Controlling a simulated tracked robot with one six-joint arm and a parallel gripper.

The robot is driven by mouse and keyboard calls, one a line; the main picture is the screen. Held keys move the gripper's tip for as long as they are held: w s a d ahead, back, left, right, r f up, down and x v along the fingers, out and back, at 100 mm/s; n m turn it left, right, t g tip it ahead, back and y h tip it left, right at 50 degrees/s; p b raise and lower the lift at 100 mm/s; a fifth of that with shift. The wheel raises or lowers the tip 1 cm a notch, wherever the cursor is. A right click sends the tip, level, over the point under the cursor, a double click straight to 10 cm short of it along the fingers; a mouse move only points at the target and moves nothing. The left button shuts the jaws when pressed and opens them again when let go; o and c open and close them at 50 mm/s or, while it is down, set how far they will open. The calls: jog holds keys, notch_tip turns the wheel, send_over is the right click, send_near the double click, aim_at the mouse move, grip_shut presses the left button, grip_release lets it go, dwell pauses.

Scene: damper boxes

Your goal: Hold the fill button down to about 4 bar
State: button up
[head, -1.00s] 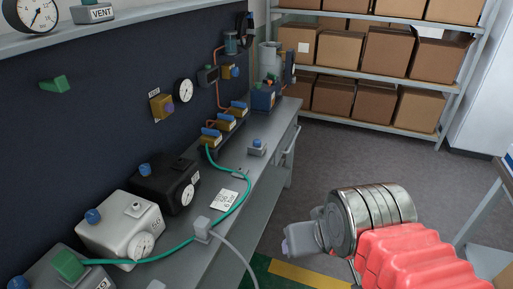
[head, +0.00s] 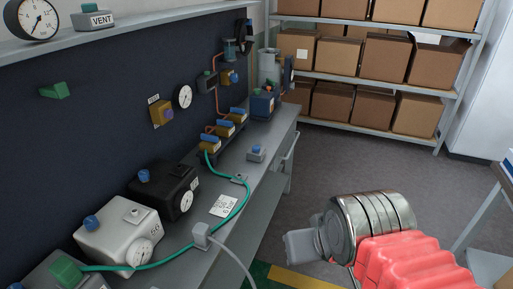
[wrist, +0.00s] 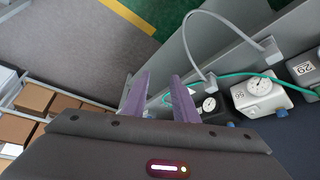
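My gripper (head: 290,246) is over the floor, to the right of the bench and apart from it. In the wrist view its two purple fingers (wrist: 160,98) stand apart with nothing held between them. A small grey box with a blue button (head: 256,153) sits on the bench; I cannot read a fill label on it. A box labelled VENT (head: 95,20) stands on the upper shelf. A round gauge (head: 33,18) is beside it, its reading too small to tell. Another gauge (head: 185,97) is on the dark panel.
A white box (head: 118,232) and a black box (head: 163,190), both with dials, stand on the bench (head: 190,262). A green hose (head: 243,205) runs along it. Shelves of cartons (head: 370,54) stand behind. The floor (head: 330,160) between is clear.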

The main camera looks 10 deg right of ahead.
grip_shut()
dwell(1.1)
